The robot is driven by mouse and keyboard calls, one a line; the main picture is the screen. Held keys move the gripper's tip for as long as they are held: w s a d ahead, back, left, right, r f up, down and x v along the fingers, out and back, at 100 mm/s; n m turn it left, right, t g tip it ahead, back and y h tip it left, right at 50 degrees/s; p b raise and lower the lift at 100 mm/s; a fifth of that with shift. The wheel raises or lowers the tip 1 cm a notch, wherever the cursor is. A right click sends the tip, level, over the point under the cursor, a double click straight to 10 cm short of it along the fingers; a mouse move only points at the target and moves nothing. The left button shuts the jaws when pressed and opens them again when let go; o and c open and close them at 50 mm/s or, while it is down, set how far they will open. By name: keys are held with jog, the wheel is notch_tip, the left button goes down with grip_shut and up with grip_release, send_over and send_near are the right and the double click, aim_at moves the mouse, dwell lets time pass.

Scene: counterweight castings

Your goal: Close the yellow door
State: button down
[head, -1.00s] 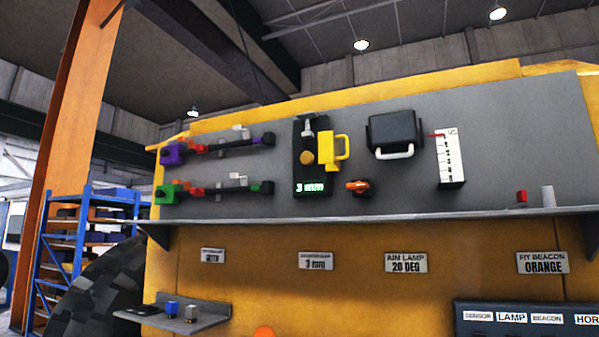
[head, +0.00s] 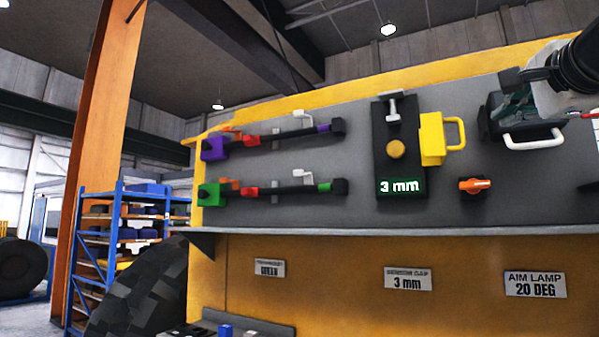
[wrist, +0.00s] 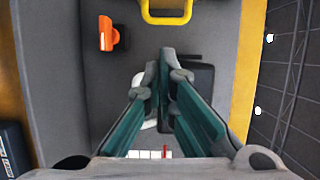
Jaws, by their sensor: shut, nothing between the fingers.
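The yellow door (head: 432,139) is a small yellow plate with a loop handle (head: 460,133). It stands at the right edge of a black gauge box (head: 396,165), whose amber knob, metal screw and green "3 mm" display are uncovered. In the wrist view only the yellow handle (wrist: 167,17) shows, cut off at the top edge. My gripper (wrist: 166,55) is shut and empty, its fingers in front of the dark lamp housing. In the head view my gripper (head: 512,78) enters at the upper right, right of the yellow door and apart from it.
A black lamp housing with a white handle (head: 533,139) is behind my gripper. An orange switch (head: 474,185) sits below the door. Two rods with purple (head: 214,148) and green (head: 209,195) ends are left of the box. A shelf edge (head: 300,232) runs below the panel.

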jog(key=p+x, duration=0.1)
jog(key=x, duration=0.9)
jog(key=shift+s+r+m+g+h+p, duration=0.15)
jog(key=shift+m+g+h+p, duration=0.35)
jog(key=shift+p, duration=0.7)
jog(key=shift+a, duration=0.15)
jog(key=shift+s+a+h+p, duration=0.1)
jog(key=shift+a+h+p, duration=0.25)
jog(key=shift+p, duration=0.5)
